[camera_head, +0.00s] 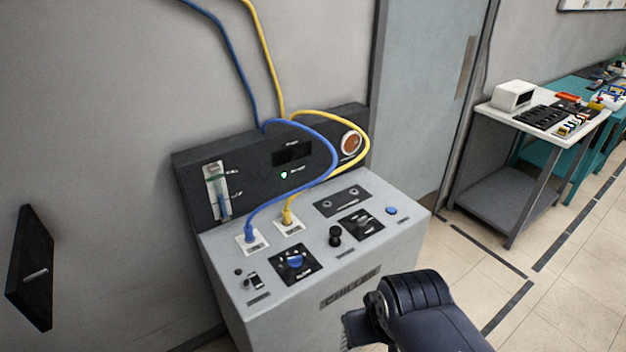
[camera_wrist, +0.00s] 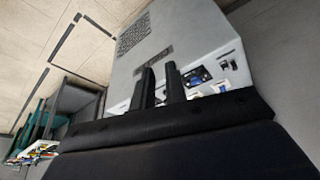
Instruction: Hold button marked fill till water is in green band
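The grey chiller (camera_head: 310,290) stands against the wall. Its sloped top carries a small blue button (camera_head: 391,210), a black knob (camera_head: 335,237), a blue dial (camera_head: 296,262) and a small black button (camera_head: 239,271). Their labels are too small to read, so I cannot tell which is marked fill. The sight gauge (camera_head: 217,190) on the back panel shows a blue column in its lower part, below a greenish mark near the top. In the wrist view my gripper (camera_wrist: 159,67) is open and empty, its two dark fingers apart before the chiller. In the head view its fingertips cannot be made out.
A blue hose (camera_head: 232,50) and a yellow hose (camera_head: 268,60) loop over the chiller to sockets on its top. A lit green lamp (camera_head: 284,175) shows on the panel. A cart (camera_head: 497,110) with parts stands at right. The floor between is clear.

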